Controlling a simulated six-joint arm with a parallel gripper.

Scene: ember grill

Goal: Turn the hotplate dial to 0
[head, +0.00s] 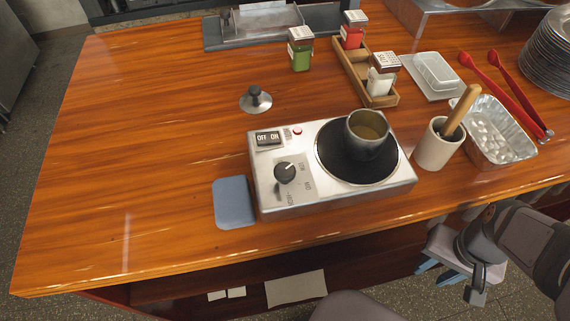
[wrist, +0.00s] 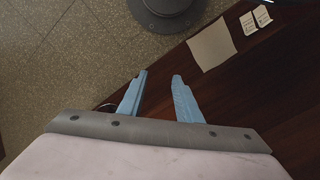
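The hotplate (head: 333,191) stands near the front edge of the wooden counter. Its black dial (head: 285,172) is on the left part of its top, with small markings around it too blurred to read; I cannot tell its exact setting. An OFF/ON rocker switch (head: 268,138) and a red light (head: 298,131) are behind the dial. A metal pot (head: 367,134) with yellowish contents sits on the round black plate. My gripper (head: 437,270) is at the lower right, beyond the counter's front edge, well apart from the dial. Its two blue fingers are apart and empty in the wrist view (wrist: 160,75).
A blue pad (head: 234,203) lies left of the hotplate, and a small metal lid (head: 255,99) behind it. A cup (head: 437,147) with a wooden handle, a foil tray (head: 515,147), red tongs (head: 497,84) and a shaker rack (head: 352,72) are rightward. The counter's left is clear.

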